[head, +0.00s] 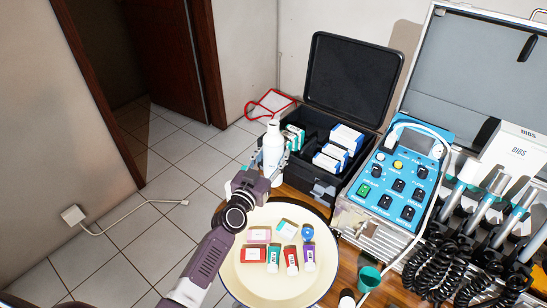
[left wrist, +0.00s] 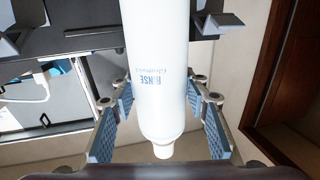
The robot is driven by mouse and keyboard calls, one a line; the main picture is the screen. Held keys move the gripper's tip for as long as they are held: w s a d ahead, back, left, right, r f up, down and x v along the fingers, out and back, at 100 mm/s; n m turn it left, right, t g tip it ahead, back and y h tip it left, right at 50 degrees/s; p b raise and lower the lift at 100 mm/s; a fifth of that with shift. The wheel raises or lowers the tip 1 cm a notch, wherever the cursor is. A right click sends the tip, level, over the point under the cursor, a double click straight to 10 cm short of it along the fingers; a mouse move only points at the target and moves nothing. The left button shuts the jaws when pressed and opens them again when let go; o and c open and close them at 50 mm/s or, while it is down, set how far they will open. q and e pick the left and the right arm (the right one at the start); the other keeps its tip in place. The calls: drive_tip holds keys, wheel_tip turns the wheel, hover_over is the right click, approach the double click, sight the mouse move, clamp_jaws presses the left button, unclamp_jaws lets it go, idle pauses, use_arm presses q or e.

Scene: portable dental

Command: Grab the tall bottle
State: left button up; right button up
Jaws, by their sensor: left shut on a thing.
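The tall bottle (head: 272,142) is white with a narrow top and stands upright beside the black case in the head view. In the left wrist view the bottle (left wrist: 158,60) runs down the middle, with blue "RINSE" lettering and its narrow end toward the bottom. My left gripper (head: 270,163) is shut on the bottle, with one blue-padded finger on each side of it. My right gripper is not in view.
An open black case (head: 318,178) with several small boxes stands right of the bottle. A blue control unit (head: 395,180) is further right. A round cream tray (head: 250,290) with small packets lies in front. A red-edged mask (head: 270,103) is behind. Tiled floor (head: 190,205) is open to the left.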

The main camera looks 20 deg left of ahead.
sight(271, 129)
use_arm(q)
wheel_tip(271, 129, up, 10)
drive_tip(key=p, duration=0.3)
drive_tip(key=shift+r+p, duration=0.25)
drive_tip(key=shift+p, duration=0.05)
drive_tip(key=shift+r, duration=1.55)
drive_tip(key=shift+s, duration=0.1)
